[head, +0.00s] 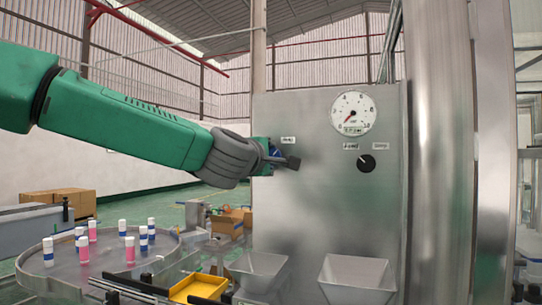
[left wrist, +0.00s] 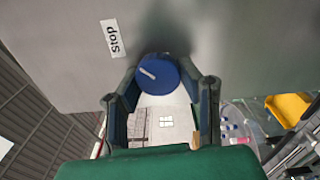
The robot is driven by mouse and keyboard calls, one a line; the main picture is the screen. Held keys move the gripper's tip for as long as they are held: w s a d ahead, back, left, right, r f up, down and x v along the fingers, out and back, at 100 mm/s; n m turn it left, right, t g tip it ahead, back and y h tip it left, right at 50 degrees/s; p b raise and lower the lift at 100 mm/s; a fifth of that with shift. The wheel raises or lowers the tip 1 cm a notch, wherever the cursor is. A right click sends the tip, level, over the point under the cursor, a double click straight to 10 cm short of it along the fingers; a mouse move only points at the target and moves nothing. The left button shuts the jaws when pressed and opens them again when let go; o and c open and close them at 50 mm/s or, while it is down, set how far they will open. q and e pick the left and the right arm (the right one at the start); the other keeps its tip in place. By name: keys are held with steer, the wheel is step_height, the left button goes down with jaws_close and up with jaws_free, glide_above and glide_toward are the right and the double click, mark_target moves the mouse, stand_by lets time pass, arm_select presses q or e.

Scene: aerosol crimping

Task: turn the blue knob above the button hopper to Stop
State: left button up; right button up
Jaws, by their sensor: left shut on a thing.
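The blue knob (left wrist: 165,77) sits on the grey panel, with a short white mark on its face pointing left and slightly up in the left wrist view. The Stop label (left wrist: 113,38) is on the panel up and left of the knob. My left gripper (left wrist: 160,92) is shut on the knob, a finger on each side of it. In the head view my left gripper (head: 284,160) is against the panel and hides most of the knob (head: 276,151). The button hopper (head: 259,271) is below on the panel. My right gripper is not in view.
A black knob (head: 366,163) and a round gauge (head: 353,112) are to the right on the panel. A second hopper (head: 357,280) is below them. A round table (head: 107,265) with several cans stands at lower left, and a yellow tray (head: 199,288) is beside the first hopper.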

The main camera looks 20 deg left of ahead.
arm_select(q)
steer(key=shift+d+f+m+p, duration=0.1)
steer(key=shift+f+m+p, duration=0.25)
steer(key=shift+m, duration=0.75)
steer(key=o, duration=1.2)
steer(key=shift+s, duration=0.1)
steer(key=shift+d+r, duration=0.1)
steer(key=shift+r, duration=0.1)
steer(key=s, duration=1.2)
steer(key=shift+a+f, duration=0.1)
steer(key=shift+a, duration=0.15)
